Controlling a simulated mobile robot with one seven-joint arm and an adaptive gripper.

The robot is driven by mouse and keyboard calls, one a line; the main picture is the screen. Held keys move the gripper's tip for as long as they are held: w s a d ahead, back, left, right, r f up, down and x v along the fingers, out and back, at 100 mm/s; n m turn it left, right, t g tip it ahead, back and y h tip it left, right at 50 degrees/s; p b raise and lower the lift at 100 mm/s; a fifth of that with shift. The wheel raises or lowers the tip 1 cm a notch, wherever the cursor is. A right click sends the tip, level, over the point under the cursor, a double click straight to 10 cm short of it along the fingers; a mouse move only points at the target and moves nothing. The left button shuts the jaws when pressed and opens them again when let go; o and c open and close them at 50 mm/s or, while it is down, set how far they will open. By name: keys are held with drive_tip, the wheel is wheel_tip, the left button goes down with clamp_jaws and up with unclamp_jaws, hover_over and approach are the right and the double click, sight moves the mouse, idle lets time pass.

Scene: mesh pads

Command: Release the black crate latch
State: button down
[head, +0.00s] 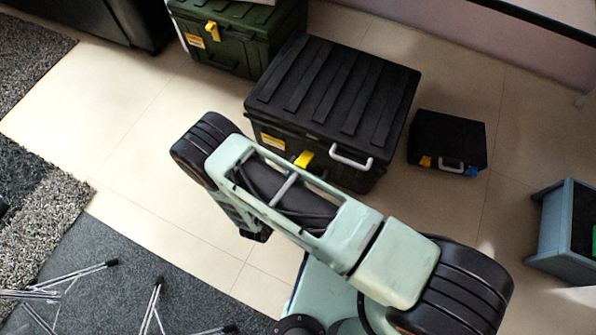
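The black crate (384,102) stands on the floor in the middle of the head view, with a ribbed lid that looks closed. On its front face is a yellow latch (304,159), close to my arm's upper edge. To the latch's right is a pale handle (350,158), and to its left a yellow label (272,141). My arm crosses the view in front of the crate and hides part of its lower front. A dark part at the end of my arm, perhaps my gripper (258,235), shows below the arm, left of and apart from the latch. Its fingers cannot be made out.
A green crate (240,40) with a yellow latch stands behind at the left. A small black case (449,135) with yellow and blue latches lies to the right. A blue-grey open bin (548,235) is at the right edge. Thin metal legs (80,275) stand at the lower left. Tiled floor is clear at left.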

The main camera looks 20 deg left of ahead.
drive_tip(key=shift+s+f+t+b, duration=0.25)
drive_tip(key=shift+f+t+b, duration=0.45)
drive_tip(key=shift+f+t, duration=0.45)
drive_tip(key=c, duration=1.7)
unclamp_jaws()
wheel_tip(320, 180, up, 10)
drive_tip(key=shift+f, duration=0.1)
